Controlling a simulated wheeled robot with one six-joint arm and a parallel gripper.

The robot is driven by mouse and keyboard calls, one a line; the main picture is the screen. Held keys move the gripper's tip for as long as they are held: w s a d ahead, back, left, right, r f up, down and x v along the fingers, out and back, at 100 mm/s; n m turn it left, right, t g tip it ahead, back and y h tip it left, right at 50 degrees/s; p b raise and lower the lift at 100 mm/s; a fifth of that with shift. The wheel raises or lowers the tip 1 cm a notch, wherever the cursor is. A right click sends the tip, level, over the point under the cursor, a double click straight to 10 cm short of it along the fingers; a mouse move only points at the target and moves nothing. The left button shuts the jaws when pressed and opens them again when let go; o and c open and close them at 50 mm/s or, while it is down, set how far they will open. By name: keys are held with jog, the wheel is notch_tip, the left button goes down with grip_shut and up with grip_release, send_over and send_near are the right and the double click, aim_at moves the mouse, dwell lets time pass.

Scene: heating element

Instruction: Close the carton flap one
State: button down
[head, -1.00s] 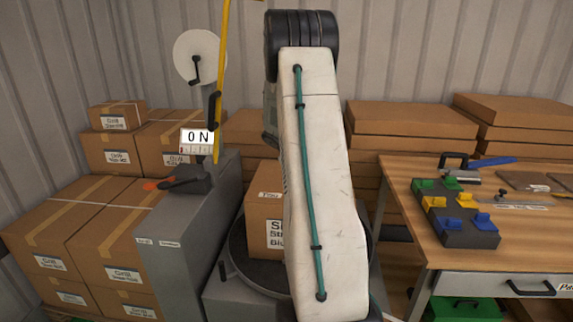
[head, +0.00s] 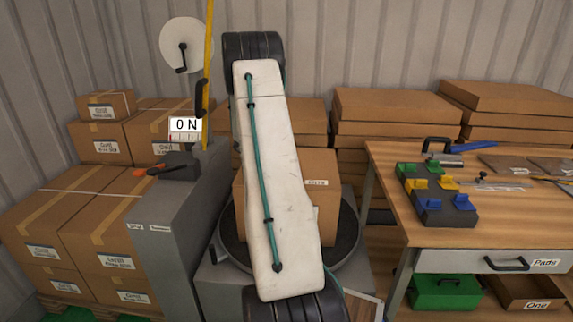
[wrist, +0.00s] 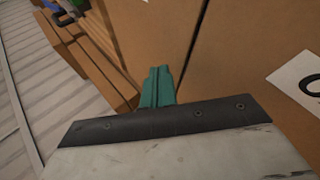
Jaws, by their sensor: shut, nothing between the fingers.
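A brown cardboard carton (head: 318,215) stands on a dark round turntable (head: 346,240), partly hidden behind my white arm. A small white label is on it. In the wrist view my gripper (wrist: 158,88) shows as teal fingers, shut and empty, close in front of brown cardboard (wrist: 235,60). A dark line or edge runs down the cardboard to the right of the fingers, and a white label (wrist: 300,80) with a large letter sits further right. I cannot tell whether the fingers touch the cardboard, or how flap one stands. My gripper is hidden in the head view.
A grey cabinet (head: 170,250) with a yellow upright and a "0 N" sign (head: 185,128) stands left of the turntable. A wooden workbench (head: 400,190) with colored fixtures (head: 435,195) is at the right. Stacked cartons (head: 75,220) fill the left; flat cardboard stacks are behind.

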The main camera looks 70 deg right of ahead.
notch_tip(320, 180, up, 4)
jog(key=shift+r, duration=0.15)
jog(key=w+a+r, duration=0.3)
jog(key=w+a, duration=0.3)
jog(key=shift+w+a, duration=0.35)
jog(key=shift+w, duration=0.05)
